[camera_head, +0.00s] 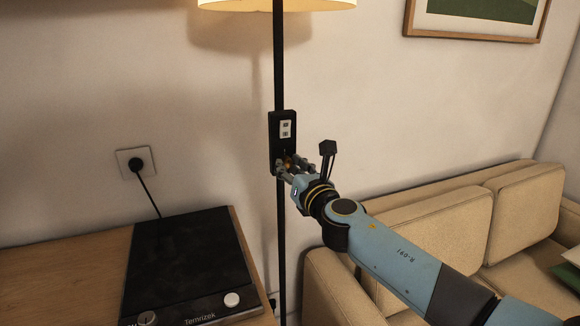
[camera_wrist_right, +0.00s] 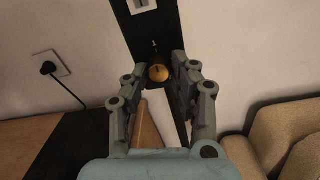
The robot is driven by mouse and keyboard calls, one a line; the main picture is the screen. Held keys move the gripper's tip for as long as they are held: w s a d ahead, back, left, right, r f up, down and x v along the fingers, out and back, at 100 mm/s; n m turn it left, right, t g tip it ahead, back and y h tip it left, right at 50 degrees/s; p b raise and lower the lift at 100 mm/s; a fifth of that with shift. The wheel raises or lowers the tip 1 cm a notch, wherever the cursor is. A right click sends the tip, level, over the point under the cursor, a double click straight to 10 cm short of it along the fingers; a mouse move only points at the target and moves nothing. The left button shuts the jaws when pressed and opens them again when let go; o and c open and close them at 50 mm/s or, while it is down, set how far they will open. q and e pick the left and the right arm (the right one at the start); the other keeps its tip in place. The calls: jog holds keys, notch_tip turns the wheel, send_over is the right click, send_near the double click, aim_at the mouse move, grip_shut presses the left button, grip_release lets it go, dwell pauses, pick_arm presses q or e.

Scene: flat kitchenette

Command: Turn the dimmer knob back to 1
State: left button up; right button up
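The dimmer knob (camera_wrist_right: 158,72) is a round, brass-coloured knob low on the black control box (camera_head: 274,128) of the floor lamp. In the right wrist view it shows between my right gripper's fingertips (camera_wrist_right: 160,70), with a dark mark on its face and a small light mark on the box above it. In the head view the gripper (camera_head: 287,166) covers most of the knob. The fingers stand apart on either side of the knob; whether they touch it I cannot tell. My left gripper is in neither view.
The lamp pole (camera_head: 281,230) runs down behind my right gripper, under a lit shade (camera_head: 277,4). A black hob (camera_head: 190,265) with knobs sits on the wooden counter at left. A beige sofa (camera_head: 450,215) stands at right. A plugged wall socket (camera_head: 128,158) is at left.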

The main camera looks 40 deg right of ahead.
jog(key=o, duration=0.3)
jog(key=shift+o, duration=0.2)
jog(key=s+a, duration=0.2)
jog(key=s, duration=0.9)
jog(key=shift+s+a, duration=0.2)
jog(key=shift+s, duration=0.2)
jog(key=shift+f, duration=0.15)
